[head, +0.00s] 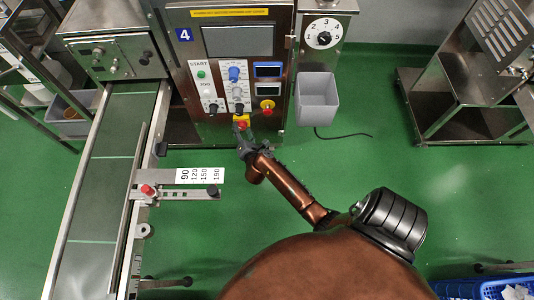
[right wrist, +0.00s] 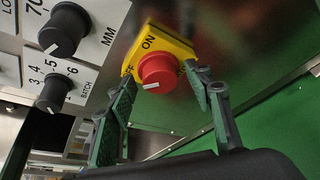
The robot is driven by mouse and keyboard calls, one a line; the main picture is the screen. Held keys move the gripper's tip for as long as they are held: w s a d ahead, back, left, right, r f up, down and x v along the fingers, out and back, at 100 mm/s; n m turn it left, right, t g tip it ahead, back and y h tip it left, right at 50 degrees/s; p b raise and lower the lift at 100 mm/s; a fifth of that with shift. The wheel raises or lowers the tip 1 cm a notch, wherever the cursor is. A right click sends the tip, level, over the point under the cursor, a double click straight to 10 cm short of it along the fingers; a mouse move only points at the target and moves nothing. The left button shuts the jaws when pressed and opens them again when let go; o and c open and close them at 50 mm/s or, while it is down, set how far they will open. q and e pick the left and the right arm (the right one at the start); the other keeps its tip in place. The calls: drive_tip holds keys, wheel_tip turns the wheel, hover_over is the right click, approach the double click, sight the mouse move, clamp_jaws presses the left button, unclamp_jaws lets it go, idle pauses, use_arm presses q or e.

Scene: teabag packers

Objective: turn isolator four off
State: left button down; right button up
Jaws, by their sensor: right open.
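The isolator is a red rotary knob (right wrist: 158,72) on a yellow plate (right wrist: 178,46) lettered ON, with OFF partly hidden. It sits low on the steel front of the machine marked 4 (head: 184,35); the red knob also shows in the head view (head: 242,125). A white mark lies at the lower left of the knob's face; I cannot tell surely which label it matches. My right gripper (right wrist: 165,83) is open, its fingers either side of the knob in the picture; contact is unclear. In the head view the right gripper (head: 243,138) is just below the knob. My left gripper is not seen.
Black dials (right wrist: 64,30) and a batch dial (right wrist: 55,91) are beside the isolator. A red emergency button (head: 267,105) is up and right of it, near a grey bin (head: 317,99). A conveyor (head: 100,185) runs at left.

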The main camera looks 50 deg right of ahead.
drive_tip(key=shift+s+a+f, duration=0.1)
drive_tip(key=shift+s+a, duration=0.05)
drive_tip(key=shift+s, duration=0.1)
drive_tip(key=r+p+v, duration=0.1)
drive_tip(key=p+v, duration=0.3)
drive_tip(key=v, duration=0.4)
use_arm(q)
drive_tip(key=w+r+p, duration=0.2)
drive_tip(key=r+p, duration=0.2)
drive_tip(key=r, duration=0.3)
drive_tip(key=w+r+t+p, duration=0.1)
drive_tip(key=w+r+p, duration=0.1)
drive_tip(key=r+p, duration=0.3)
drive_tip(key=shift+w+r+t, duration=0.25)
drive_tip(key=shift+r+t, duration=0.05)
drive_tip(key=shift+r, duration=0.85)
use_arm(e)
drive_tip(key=s+a+f+n+y, duration=0.3)
drive_tip(key=s+f+n, duration=0.4)
drive_tip(key=n, duration=0.7)
drive_tip(key=s+a+f+n+g+y, duration=0.1)
drive_tip(key=s+a+f+n+y, duration=0.1)
drive_tip(key=s+f+n, duration=0.6)
drive_tip(key=shift+s+a+f+n+y, duration=0.35)
drive_tip(key=shift+s+n+y, duration=0.25)
drive_tip(key=shift+s+n, duration=1.85)
drive_tip(key=shift+w+n, duration=0.45)
